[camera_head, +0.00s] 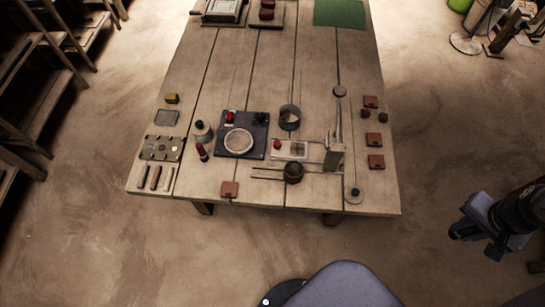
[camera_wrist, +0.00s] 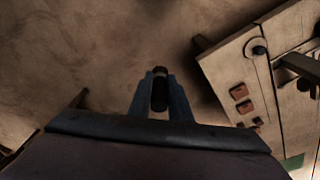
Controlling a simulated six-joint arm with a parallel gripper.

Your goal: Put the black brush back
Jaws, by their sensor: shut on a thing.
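My gripper (camera_head: 475,230) is off the table's right side, over the bare floor. In the wrist view my gripper (camera_wrist: 160,78) is shut on a dark, short cylindrical thing, the black brush (camera_wrist: 159,96), held between its two blue-grey fingers. Its far end is hard to make out against the dark jaws. In the head view I cannot clearly tell the brush from the dark gripper. On the table's front left lie several slim sticks (camera_head: 155,177), one of them dark, below a grey plate with round spots (camera_head: 162,148).
The wooden table (camera_head: 340,203) holds a dark press plate with a pale disc (camera_head: 239,141), a round can (camera_head: 289,118), a small dark pot (camera_head: 293,173), an upright grey stand (camera_head: 334,150) and red tiles (camera_head: 375,162). Shelves (camera_head: 45,55) stand at left. The floor between gripper and table is clear.

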